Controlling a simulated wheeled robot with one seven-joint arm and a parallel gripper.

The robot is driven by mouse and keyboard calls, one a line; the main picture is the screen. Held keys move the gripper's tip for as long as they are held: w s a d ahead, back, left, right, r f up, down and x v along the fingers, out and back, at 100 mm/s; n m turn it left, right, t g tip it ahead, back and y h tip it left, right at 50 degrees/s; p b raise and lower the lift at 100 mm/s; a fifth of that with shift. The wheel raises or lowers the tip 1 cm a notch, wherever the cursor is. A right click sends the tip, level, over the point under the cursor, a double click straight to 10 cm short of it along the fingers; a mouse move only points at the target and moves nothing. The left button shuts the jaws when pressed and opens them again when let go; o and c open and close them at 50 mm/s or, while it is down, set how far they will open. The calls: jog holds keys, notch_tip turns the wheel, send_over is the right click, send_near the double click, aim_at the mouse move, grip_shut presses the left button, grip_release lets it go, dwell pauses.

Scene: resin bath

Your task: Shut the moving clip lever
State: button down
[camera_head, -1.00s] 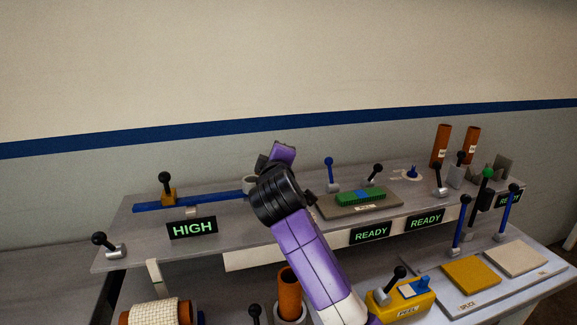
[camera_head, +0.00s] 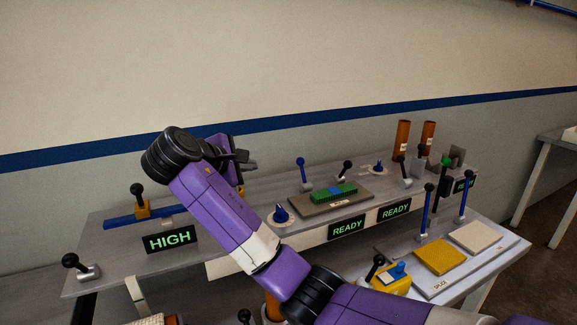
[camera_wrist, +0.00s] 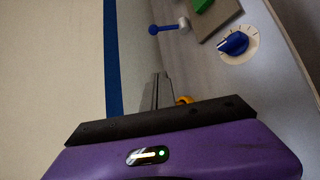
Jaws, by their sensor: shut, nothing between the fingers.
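A yellow clip block (camera_head: 143,210) with an upright black-knobbed lever (camera_head: 137,190) sits on a blue rail (camera_head: 120,220) at the left of the raised shelf. It looks like the moving clip, though no label shows. My gripper (camera_head: 250,161) is above the shelf, right of that block, with its fingers pointing right. In the wrist view my gripper (camera_wrist: 159,76) shows its fingers together and empty. A small yellow-orange part (camera_wrist: 184,100) shows beside the fingers there, mostly hidden. I cannot tell whether they touch or whether it is a second clip.
A blue dial (camera_head: 281,214) stands right of my arm, and it also shows in the wrist view (camera_wrist: 234,44). A green-and-blue block (camera_head: 335,193) lies on a grey plate, with levers behind it. A HIGH display (camera_head: 170,241) fronts the shelf. Orange tubes (camera_head: 402,138) stand at the back right.

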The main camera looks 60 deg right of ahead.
aim_at(303, 172)
jog(key=p+x, duration=0.1)
jog(key=x, duration=1.8)
jog(key=shift+d+f+p, duration=0.1)
jog(key=shift+d+p, duration=0.3)
jog(key=shift+d, duration=0.2)
jog(key=shift+s+r+p, duration=0.4)
jog(key=shift+s+r, duration=0.1)
jog(key=shift+s, duration=0.3)
jog(key=shift+s+r+p, duration=0.4)
jog(key=shift+s+r, duration=0.1)
jog(key=shift+s, duration=0.3)
